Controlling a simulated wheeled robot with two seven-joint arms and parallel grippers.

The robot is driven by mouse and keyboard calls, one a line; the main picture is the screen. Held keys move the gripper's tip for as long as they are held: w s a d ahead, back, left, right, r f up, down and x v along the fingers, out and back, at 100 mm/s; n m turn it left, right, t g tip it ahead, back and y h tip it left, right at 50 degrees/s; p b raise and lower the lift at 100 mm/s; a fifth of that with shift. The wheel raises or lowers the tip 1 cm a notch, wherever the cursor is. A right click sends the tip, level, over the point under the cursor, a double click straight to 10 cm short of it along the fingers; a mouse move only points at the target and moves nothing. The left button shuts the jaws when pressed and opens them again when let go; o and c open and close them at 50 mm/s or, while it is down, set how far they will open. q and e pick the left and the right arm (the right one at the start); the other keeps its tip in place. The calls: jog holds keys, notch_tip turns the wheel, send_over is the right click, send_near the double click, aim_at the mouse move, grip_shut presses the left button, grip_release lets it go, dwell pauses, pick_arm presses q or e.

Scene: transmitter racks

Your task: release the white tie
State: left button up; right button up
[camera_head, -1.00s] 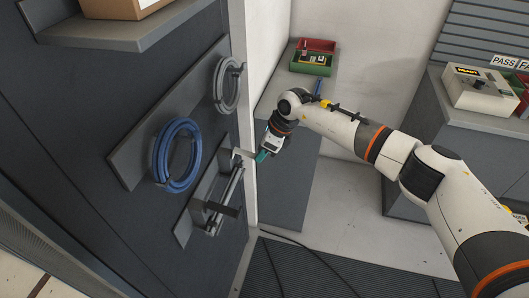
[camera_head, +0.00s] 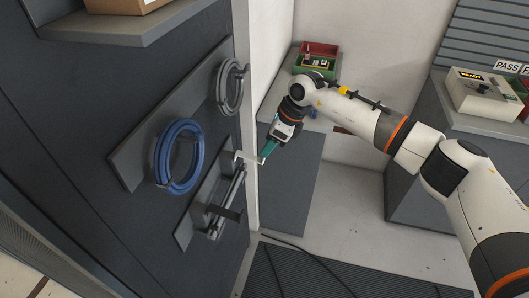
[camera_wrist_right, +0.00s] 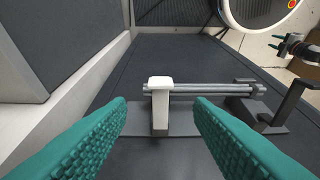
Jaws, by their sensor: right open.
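The white tie (camera_wrist_right: 160,106) stands upright in the right wrist view, its flat head over the grey rods (camera_wrist_right: 205,89) on their dark bracket. In the head view the tie (camera_head: 246,158) sticks out at the upper end of the rods on the dark panel. My right gripper (camera_wrist_right: 160,100) is open, with one teal finger on each side of the tie and a clear gap to each. In the head view my right gripper (camera_head: 264,157) is close to the tie's outer end.
A blue cable coil (camera_head: 162,160) and a grey coil (camera_head: 222,88) hang on the panel beside the rods. A red and green box (camera_head: 316,62) stands on the far bench. A white READY box (camera_head: 484,92) is at the right. Black cables lie on the floor.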

jog(key=b+v, duration=0.1)
jog(key=v, duration=0.6)
dwell(0.3)
